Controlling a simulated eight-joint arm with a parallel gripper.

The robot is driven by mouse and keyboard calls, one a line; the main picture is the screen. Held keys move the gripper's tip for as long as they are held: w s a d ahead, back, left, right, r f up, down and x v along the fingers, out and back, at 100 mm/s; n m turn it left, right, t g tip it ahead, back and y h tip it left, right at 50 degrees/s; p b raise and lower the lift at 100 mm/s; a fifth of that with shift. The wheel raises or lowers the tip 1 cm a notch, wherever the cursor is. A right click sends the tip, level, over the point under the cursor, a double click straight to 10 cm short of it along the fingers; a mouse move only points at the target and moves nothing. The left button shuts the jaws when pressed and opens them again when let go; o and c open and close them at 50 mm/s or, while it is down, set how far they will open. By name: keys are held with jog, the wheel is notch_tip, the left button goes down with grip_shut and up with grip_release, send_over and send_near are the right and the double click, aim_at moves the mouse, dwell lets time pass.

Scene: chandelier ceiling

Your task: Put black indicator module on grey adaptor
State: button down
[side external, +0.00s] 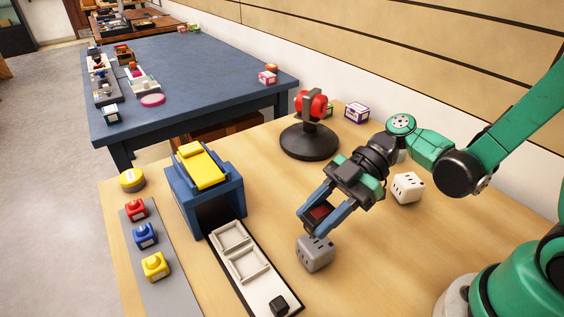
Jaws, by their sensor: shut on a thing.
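My gripper (314,226) points down and left over the right part of the wooden table. Its blue-grey fingers are shut on a dark block with a reddish face (319,212), which looks like the black indicator module; the fingers partly hide it. A grey cube with dark slots (315,254), which looks like the grey adaptor, stands on the table just below the fingertips. I cannot tell whether the held block or the fingertips touch it.
Left of my gripper are a blue stand with a yellow top (205,170), a white tray (245,266) and a grey strip (140,262) with coloured blocks. A red device on a black base (309,143) stands behind. A pale slotted cube (407,187) is at right.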

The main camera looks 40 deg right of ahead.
aim_at(329, 207)
jog(key=shift+f, duration=0.15)
jog(key=shift+c, duration=2.4)
grip_release()
jog(key=v, duration=0.7)
jog(key=shift+d, duration=0.15)
jog(key=m+h, duration=0.1)
jog(key=m, duration=0.1)
jog(key=m+h, duration=0.1)
jog(key=shift+w+f+m+t, duration=0.2)
jog(key=shift+m+t, duration=0.2)
jog(key=shift+w+d+r+m+t+h, duration=0.35)
jog(key=shift+d+m+t+h, duration=0.6)
jog(key=shift+m+h, duration=1.1)
jog(key=shift+w+d+r+m+t+h, duration=0.3)
jog(key=shift+d+m+t+h, duration=0.75)
jog(key=shift+m, duration=1.65)
jog(key=shift+w+d+r+m+t+h, duration=0.25)
jog(key=shift+d+r+m+t+h, duration=0.25)
jog(key=shift+m+t+h, duration=1.2)
